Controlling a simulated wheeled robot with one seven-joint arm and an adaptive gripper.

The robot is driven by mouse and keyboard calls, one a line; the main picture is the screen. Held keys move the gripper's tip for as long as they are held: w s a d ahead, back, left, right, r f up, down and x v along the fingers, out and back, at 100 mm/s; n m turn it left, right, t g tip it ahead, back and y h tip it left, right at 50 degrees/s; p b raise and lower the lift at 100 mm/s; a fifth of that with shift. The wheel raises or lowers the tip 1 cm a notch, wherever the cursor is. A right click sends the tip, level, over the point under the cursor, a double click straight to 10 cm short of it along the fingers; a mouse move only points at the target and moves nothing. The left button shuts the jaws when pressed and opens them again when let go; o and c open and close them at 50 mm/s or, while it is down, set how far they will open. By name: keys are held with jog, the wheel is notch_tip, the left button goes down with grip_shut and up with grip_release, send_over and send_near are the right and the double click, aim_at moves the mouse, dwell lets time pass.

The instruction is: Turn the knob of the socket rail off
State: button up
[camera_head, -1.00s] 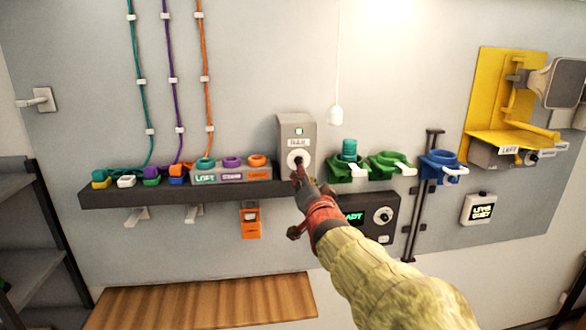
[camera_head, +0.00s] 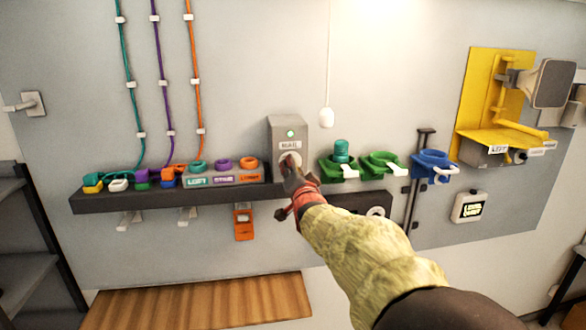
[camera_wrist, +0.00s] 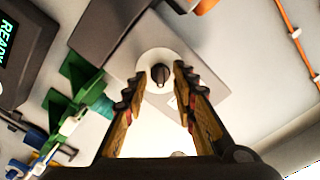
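The grey box labelled RAIL (camera_head: 288,128) stands on the dark shelf, with a green light lit on its upper front. Its knob is hidden behind my gripper in the head view. In the wrist view the black knob (camera_wrist: 160,76) sits at the middle of a white round dial (camera_wrist: 152,60). My gripper (camera_wrist: 160,84) is open, with one finger on each side of the knob. The tips are at about the knob's height in the picture, with visible gaps on both sides. I cannot tell how deep the fingers reach around it.
The dark shelf (camera_head: 130,201) carries coloured plugs and a socket block (camera_head: 224,178) left of the box. Green holders (camera_head: 382,165) and a blue holder (camera_head: 434,166) are on the right. A white pull cord (camera_head: 327,117) hangs beside the box. A READY panel (camera_wrist: 18,50) is below.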

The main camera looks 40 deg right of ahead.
jog(key=shift+c, duration=0.4)
grip_shut()
jog(key=shift+f+b, duration=0.1)
jog(key=shift+b, duration=0.3)
jog(key=n+b, duration=1.7)
jog(key=n, duration=0.1)
dwell(0.5)
jog(key=shift+o, duration=0.4)
grip_release()
